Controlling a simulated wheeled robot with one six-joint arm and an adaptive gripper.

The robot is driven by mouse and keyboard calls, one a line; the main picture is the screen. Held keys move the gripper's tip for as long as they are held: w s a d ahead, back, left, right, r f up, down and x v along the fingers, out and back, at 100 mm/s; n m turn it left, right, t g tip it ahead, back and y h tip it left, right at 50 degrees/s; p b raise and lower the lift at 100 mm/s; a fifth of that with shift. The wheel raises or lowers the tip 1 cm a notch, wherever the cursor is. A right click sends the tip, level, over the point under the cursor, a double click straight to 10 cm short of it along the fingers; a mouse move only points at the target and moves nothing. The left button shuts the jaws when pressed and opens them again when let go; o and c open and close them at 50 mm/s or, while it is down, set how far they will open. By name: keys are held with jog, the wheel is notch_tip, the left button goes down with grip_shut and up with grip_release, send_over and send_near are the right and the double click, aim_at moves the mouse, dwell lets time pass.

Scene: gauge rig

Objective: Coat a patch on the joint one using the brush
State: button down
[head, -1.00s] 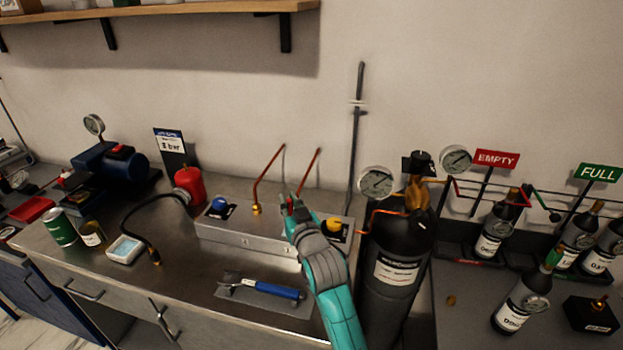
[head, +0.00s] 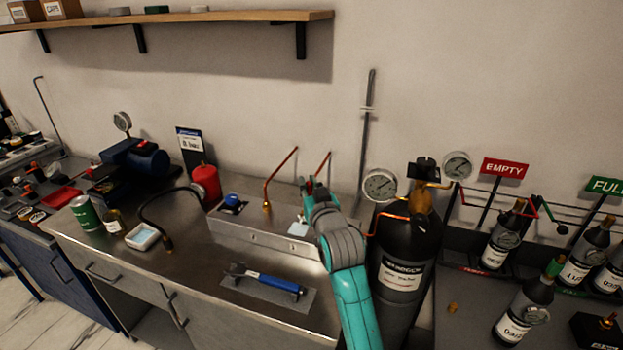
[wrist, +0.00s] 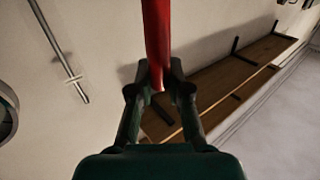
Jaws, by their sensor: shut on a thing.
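My gripper (head: 308,186) is above the metal box (head: 255,238) on the bench. In the wrist view it is shut on a red handle (wrist: 157,40), which looks like the brush; its bristles are out of view. A thin copper pipe (head: 281,175) rises at a slant from a brass joint (head: 267,207) on the box, left of my gripper. A second copper pipe (head: 323,163) shows just behind my gripper, its base hidden. I cannot read which joint is numbered one. My gripper is apart from the left joint.
A blue-handled tool (head: 270,284) lies on a mat in front. A black gas cylinder (head: 402,255) with gauges stands close right of my arm. A red canister (head: 206,184) stands left of the box.

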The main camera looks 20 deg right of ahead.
jog(key=shift+r, duration=1.1)
